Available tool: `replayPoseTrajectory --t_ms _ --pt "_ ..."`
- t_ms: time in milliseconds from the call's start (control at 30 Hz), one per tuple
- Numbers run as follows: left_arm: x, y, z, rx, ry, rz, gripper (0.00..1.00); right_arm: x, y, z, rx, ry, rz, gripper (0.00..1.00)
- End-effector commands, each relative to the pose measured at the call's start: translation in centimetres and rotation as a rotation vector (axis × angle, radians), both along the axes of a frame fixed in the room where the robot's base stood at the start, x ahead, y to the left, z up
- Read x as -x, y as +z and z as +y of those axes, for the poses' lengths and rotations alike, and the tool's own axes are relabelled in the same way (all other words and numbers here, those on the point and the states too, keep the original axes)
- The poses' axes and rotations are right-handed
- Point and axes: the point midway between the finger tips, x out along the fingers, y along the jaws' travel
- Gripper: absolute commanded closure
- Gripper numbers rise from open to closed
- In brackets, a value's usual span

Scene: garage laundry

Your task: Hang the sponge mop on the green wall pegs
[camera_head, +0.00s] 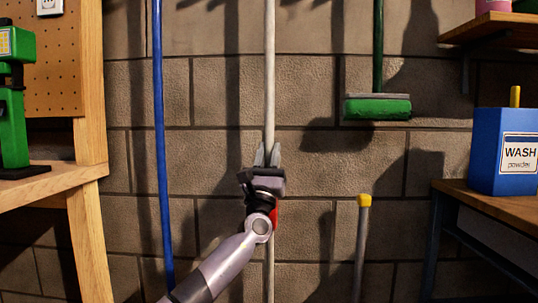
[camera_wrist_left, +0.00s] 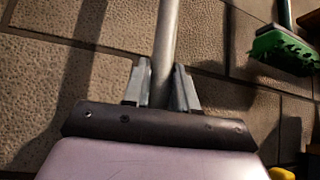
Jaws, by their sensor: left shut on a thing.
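My left gripper (camera_head: 267,153) is shut around a long pale grey pole (camera_head: 270,70), which stands nearly upright in front of the block wall. Both ends of this pole are outside the head view, so I cannot tell whether it is the sponge mop. In the left wrist view the two fingers (camera_wrist_left: 161,72) lie on either side of the pole (camera_wrist_left: 166,35). A green broom-like head (camera_head: 378,107) on a dark green handle hangs at the right; it also shows in the left wrist view (camera_wrist_left: 283,50). No green wall pegs are visible. My right gripper is out of view.
A blue pole (camera_head: 160,130) stands left of my arm. A short grey pole with a yellow tip (camera_head: 364,201) stands to the right. A wooden bench (camera_head: 60,180) is at left, and a table (camera_head: 490,205) with a blue WASH box (camera_head: 497,130) at right.

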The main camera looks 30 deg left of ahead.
Motion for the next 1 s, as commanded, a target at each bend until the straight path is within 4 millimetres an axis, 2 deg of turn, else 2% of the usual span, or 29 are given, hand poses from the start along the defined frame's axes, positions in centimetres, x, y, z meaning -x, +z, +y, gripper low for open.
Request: replayPoseTrajectory --t_ms 567,600,700,1000 --pt "0.1 -0.9 0.0 0.000 0.001 -0.005 1.00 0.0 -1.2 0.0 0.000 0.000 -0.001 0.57" --pt "0.1 -0.9 0.0 0.000 0.001 -0.005 0.70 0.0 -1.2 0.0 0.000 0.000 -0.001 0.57" --pt "0.1 -0.8 0.0 0.000 0.001 -0.004 0.43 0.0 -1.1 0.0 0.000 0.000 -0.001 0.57" --pt "0.0 -1.2 0.0 0.000 -0.001 0.002 0.43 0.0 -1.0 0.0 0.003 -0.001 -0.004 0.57"
